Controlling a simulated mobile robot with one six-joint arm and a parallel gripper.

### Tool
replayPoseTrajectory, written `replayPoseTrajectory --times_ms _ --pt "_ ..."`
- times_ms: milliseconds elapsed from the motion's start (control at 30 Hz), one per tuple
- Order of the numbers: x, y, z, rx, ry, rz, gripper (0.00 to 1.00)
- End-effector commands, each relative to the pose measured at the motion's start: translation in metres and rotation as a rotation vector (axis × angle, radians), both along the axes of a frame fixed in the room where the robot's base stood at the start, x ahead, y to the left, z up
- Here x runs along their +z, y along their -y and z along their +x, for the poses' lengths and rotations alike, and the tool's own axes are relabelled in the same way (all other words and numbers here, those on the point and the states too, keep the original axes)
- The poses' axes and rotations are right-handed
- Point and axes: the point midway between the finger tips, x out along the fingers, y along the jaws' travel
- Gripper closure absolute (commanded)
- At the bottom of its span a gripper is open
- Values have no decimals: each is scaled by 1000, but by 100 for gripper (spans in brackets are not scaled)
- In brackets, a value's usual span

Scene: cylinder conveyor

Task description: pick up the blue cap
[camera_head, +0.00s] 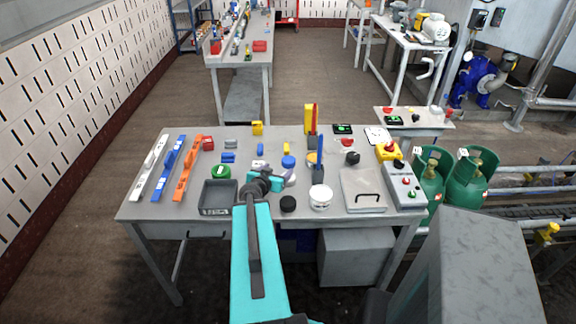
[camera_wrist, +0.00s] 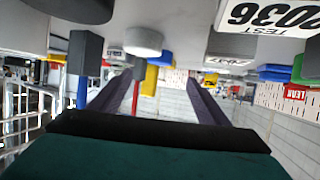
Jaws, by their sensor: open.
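The blue cap (camera_head: 289,162) is a small round blue disc lying on the grey workbench (camera_head: 240,140), near its middle. My gripper (camera_head: 288,178) is just in front of it in the head view, low over the bench and apart from the cap as far as I can see. In the wrist view, which is upside down, my gripper (camera_wrist: 160,80) shows two dark fingers spread apart with nothing between them. A patch of blue shows beyond the fingers there, but I cannot tell whether it is the cap.
A green cap (camera_head: 220,172) and grey tray (camera_head: 217,198) lie left. A black cap (camera_head: 288,203) and white tub (camera_head: 320,198) are in front. A grey holder (camera_head: 319,173) with a blue upright piece stands close right. A lidded metal box (camera_head: 362,192) is farther right.

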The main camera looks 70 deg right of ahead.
Motion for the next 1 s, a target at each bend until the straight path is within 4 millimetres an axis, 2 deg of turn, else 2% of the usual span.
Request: replayPoseTrajectory --times_ms 1000 --pt "-10 17 2 5 2 -2 30"
